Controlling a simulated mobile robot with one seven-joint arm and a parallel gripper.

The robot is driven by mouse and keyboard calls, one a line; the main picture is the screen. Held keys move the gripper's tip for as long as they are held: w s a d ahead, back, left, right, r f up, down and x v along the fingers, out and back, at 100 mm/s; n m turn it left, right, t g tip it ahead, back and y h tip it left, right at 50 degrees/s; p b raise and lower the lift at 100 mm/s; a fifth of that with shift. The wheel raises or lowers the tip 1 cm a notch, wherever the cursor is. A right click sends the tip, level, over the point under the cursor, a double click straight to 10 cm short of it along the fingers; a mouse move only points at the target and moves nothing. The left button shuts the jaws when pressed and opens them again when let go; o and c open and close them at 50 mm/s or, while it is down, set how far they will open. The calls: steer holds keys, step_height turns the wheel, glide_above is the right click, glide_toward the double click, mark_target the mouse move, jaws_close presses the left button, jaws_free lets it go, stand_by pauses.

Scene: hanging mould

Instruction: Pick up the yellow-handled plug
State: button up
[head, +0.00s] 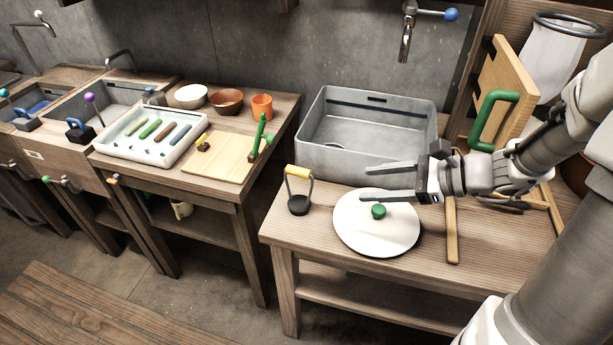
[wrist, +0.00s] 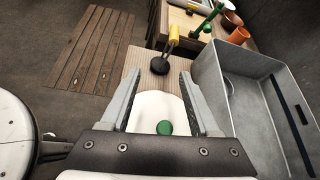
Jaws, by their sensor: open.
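The yellow-handled plug (head: 299,189) stands upright on the wooden table, left of the white round lid. It has a black round base, a thin wire loop and a yellow grip on top. It also shows in the wrist view (wrist: 161,66), ahead of the fingers and between their lines. My gripper (head: 364,182) is open and empty, with its fingers pointing left above the lid, to the right of the plug and apart from it. In the wrist view my gripper (wrist: 160,78) shows both fingers spread, with nothing between them but the view of the lid below.
The white lid (head: 358,224) with a green knob (head: 379,211) lies under my gripper. A grey basin (head: 330,165) stands behind the plug and gripper. A wooden stick (head: 451,235) lies to the right. A gap separates this table from the left one with cutting board (head: 215,166).

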mark_target(309, 171)
steer(key=shift+m+t+y, duration=0.4)
steer(key=shift+t, duration=0.1)
steer(key=b+x, duration=0.1)
steer(key=x, duration=0.3)
steer(key=w+b+x, duration=0.1)
steer(key=x, duration=0.3)
steer(key=r+b+x, duration=0.1)
steer(key=x, duration=0.3)
steer(key=shift+w+d+f, duration=0.1)
steer(key=shift+w+d, duration=0.05)
steer(key=shift+w, duration=0.3)
steer(key=shift+r+b+x, duration=0.15)
steer(key=shift+b+x, duration=0.3)
steer(key=shift+x, duration=1)
steer(key=shift+r+b+x, duration=0.15)
steer(key=shift+b+x, duration=0.25)
steer(key=shift+x, duration=1.05)
jaws_close()
